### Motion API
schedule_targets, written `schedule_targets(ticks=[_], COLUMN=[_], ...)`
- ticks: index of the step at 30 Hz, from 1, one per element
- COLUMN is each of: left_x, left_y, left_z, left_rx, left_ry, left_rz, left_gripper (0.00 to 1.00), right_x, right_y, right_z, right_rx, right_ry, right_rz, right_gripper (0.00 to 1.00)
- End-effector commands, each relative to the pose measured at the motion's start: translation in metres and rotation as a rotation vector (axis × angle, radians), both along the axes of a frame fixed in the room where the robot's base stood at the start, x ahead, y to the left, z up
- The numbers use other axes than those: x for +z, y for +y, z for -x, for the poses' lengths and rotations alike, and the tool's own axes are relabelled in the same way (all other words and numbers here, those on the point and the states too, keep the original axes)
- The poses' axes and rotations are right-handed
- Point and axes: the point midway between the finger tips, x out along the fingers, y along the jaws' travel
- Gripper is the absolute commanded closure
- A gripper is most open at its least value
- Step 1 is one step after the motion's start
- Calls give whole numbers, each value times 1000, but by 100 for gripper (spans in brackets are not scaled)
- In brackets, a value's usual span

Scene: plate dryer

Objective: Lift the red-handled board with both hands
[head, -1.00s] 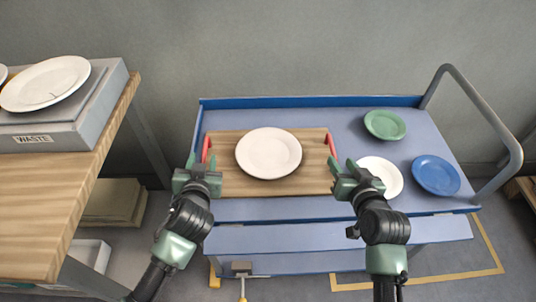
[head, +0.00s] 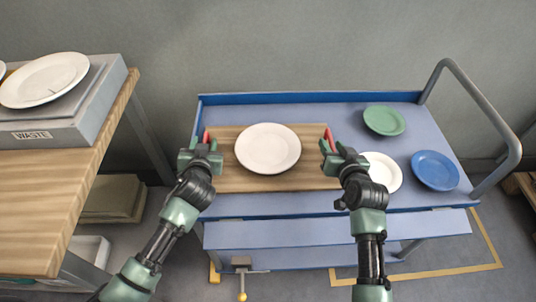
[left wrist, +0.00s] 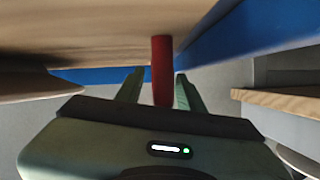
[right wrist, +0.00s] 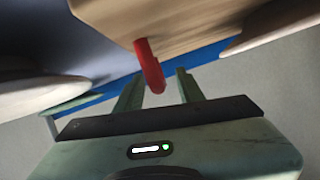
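The wooden board (head: 225,177) lies on the blue cart with a white plate (head: 268,148) on it. Its left red handle (head: 206,136) and right red handle (head: 329,139) stick out at its two ends. My left gripper (head: 202,145) is at the left handle; in the left wrist view its open fingers (left wrist: 158,88) stand on either side of the red handle (left wrist: 162,70). My right gripper (head: 332,148) is at the right handle; in the right wrist view its open fingers (right wrist: 158,88) have the red handle's tip (right wrist: 153,80) between them.
A green plate (head: 384,121), a blue plate (head: 435,170) and another white plate (head: 384,172) lie right of the board on the cart (head: 330,234). A wooden table (head: 60,190) with a grey WASTE box (head: 70,135) stands at the left. A grey rail (head: 490,110) rises at the cart's right end.

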Motion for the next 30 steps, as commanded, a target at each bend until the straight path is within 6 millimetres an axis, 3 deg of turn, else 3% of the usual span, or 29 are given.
schedule_targets(ticks=[5, 9, 30], left_x=[0, 0, 0], left_y=[0, 0, 0], left_z=[0, 0, 1], left_rx=[0, 0, 0], left_ry=[0, 0, 1], left_rz=[0, 0, 0], left_gripper=[62, 100, 100], right_x=[0, 0, 0], right_y=[0, 0, 0], right_z=[0, 0, 0], right_rx=[0, 0, -1], right_ry=[0, 0, 0], right_rz=[0, 0, 0], right_gripper=[62, 100, 100])
